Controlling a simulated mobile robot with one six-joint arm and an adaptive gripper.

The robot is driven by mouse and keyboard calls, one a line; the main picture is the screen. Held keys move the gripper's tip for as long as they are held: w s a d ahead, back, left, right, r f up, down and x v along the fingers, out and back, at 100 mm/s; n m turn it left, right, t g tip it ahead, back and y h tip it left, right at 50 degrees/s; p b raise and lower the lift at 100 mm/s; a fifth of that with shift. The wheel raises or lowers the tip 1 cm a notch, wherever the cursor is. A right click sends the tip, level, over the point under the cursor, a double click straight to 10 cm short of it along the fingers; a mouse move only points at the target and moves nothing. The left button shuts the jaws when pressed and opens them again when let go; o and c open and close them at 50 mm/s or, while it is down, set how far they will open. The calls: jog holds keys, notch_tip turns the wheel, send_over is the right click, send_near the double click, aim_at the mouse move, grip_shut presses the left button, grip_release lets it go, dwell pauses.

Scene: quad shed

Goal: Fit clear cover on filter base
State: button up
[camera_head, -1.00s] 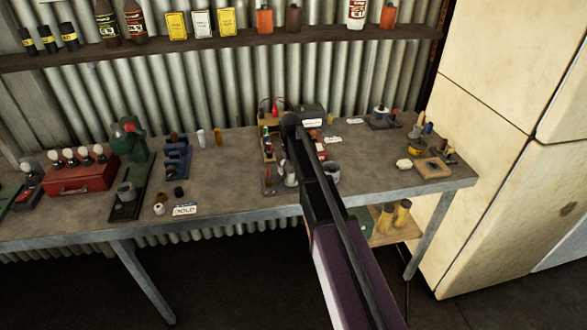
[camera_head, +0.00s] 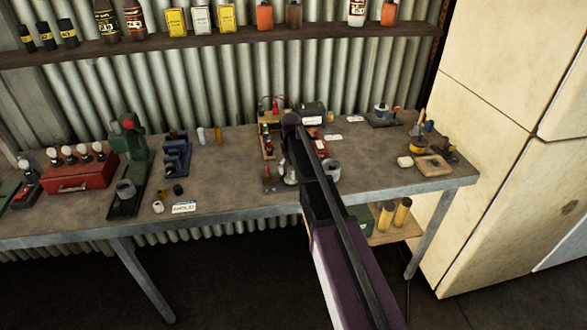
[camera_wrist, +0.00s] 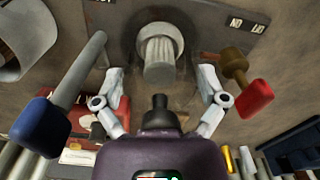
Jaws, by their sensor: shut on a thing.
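In the wrist view, a pale pleated filter element stands in the round grey filter base (camera_wrist: 160,33), at top middle. My gripper (camera_wrist: 160,82) has its two silver fingers set wide apart on either side of that line, shut on the clear cover. The cover is see-through and its outline is hard to make out, so I cannot tell whether it touches the base. In the head view, my arm reaches over the bench and hides most of the gripper and the base; a silver bit of the gripper shows at its left.
A grey open can (camera_head: 332,171) stands close to the right; it also shows in the wrist view (camera_wrist: 28,38). Blue-ended (camera_wrist: 42,124) and red-ended (camera_wrist: 254,99) tools flank the fingers. A "NO LID" label (camera_wrist: 247,23) lies near the base. The bench's (camera_head: 225,175) middle-left is fairly clear.

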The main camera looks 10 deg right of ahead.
jog(key=o, duration=0.8)
jog(key=shift+r, duration=0.15)
jog(key=shift+r+p, duration=3.35)
jog(key=shift+p, duration=0.2)
jog(key=shift+s, duration=0.1)
jog(key=s+m, duration=0.2)
jog(key=s, duration=2.7)
jog(key=shift+d+m, duration=0.3)
jog(key=shift+d, duration=0.15)
